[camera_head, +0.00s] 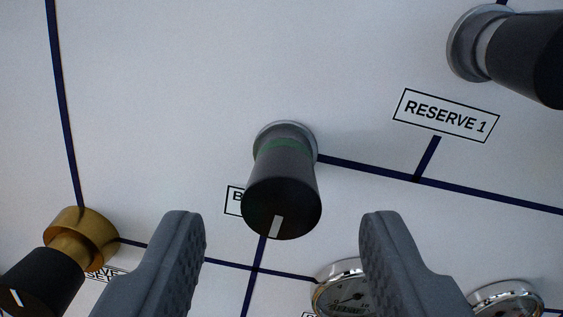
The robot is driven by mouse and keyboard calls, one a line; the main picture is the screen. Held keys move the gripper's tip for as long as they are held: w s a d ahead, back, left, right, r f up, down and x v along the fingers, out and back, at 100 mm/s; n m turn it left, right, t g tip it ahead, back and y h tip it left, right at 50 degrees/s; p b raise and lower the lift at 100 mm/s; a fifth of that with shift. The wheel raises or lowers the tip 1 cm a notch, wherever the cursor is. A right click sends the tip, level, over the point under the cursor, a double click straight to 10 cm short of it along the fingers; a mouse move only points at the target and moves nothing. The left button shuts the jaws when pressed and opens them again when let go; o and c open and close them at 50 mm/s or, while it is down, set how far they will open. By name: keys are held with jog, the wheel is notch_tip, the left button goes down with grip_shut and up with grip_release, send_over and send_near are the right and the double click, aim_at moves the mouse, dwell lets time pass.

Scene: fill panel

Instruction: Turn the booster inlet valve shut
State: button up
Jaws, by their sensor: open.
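A black knob valve (283,190) with a green ring and a grey metal collar stands out from the white panel at the centre of the view. A white mark on its face points down and slightly left. My gripper (283,228) is open and empty. One finger is to the left and one to the right of the knob, lower in the picture, with clear gaps and no visible contact.
A brass-collared black knob (78,240) is at lower left. Another black knob (528,55) is at upper right, near the "RESERVE 1" label (445,115). Two gauges, one (345,290) partly behind my right finger and one (507,298), sit at the bottom. Dark blue lines cross the panel.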

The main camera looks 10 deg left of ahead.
aim_at(282, 191)
jog(key=shift+x, duration=0.9)
jog(key=shift+w+a, duration=0.15)
jog(key=shift+w, duration=0.25)
jog(key=c, duration=1)
